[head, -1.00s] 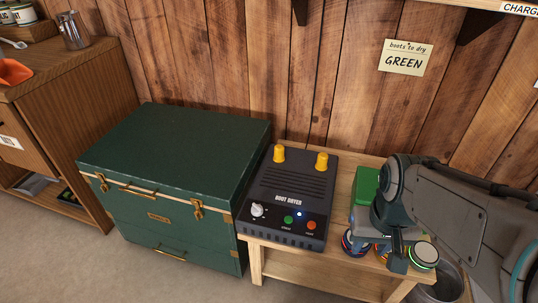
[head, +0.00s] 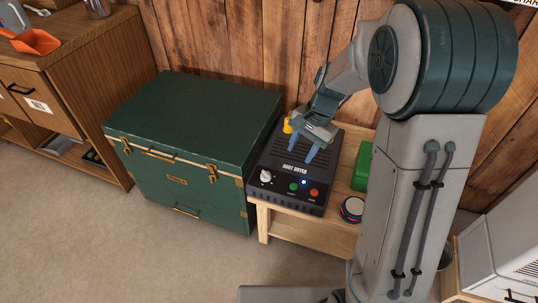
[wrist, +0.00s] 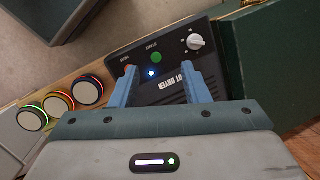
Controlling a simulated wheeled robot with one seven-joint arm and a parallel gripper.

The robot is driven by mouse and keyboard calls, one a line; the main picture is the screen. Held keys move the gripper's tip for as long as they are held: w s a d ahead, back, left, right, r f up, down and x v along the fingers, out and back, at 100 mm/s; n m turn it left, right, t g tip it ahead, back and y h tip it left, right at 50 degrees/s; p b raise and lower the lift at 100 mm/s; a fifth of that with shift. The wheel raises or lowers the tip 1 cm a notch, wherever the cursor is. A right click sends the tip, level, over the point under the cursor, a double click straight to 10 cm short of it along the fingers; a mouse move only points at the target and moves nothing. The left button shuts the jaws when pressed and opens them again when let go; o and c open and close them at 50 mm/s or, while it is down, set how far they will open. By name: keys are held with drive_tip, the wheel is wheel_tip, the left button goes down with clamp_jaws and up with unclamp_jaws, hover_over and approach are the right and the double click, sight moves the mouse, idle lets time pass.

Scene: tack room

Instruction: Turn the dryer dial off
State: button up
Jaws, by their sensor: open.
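The boot dryer (head: 290,190) is a dark box on a low wooden bench, with a sloped front panel. Its white dial (head: 266,176) is at the left of the panel, beside a green button (head: 293,186) and an orange button (head: 314,192). A small blue-white light glows between the buttons. In the wrist view the dial (wrist: 196,42) is at the upper right, with its pointer line too small to read surely. My gripper (head: 297,154) is open and empty above the dryer's top, its blue fingers (wrist: 163,90) pointing down, behind and right of the dial. It is apart from the dial.
A green trunk (head: 190,140) stands close on the left of the dryer. A green box (head: 362,166) and round coloured-rim items (head: 352,209) are on the bench's right. A yellow peg (head: 288,125) rises at the dryer's back. The floor in front is clear.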

sight(267, 174)
drive_tip(key=w+a+f+m+y+p, duration=0.1)
drive_tip(key=w+a+f+m+p, duration=0.35)
drive_tip(key=w, duration=0.45)
drive_tip(key=shift+g, duration=0.4)
drive_tip(key=b+x, duration=0.1)
drive_tip(key=x, duration=0.4)
drive_tip(key=b+x, duration=0.1)
drive_tip(key=x, duration=0.3)
drive_tip(key=b+x, duration=0.1)
drive_tip(key=x, duration=0.4)
drive_tip(key=shift+s+d+f+b, duration=0.1)
drive_tip(key=shift+d+f+b, duration=0.2)
drive_tip(key=shift+f, duration=0.15)
drive_tip(key=c, duration=0.7)
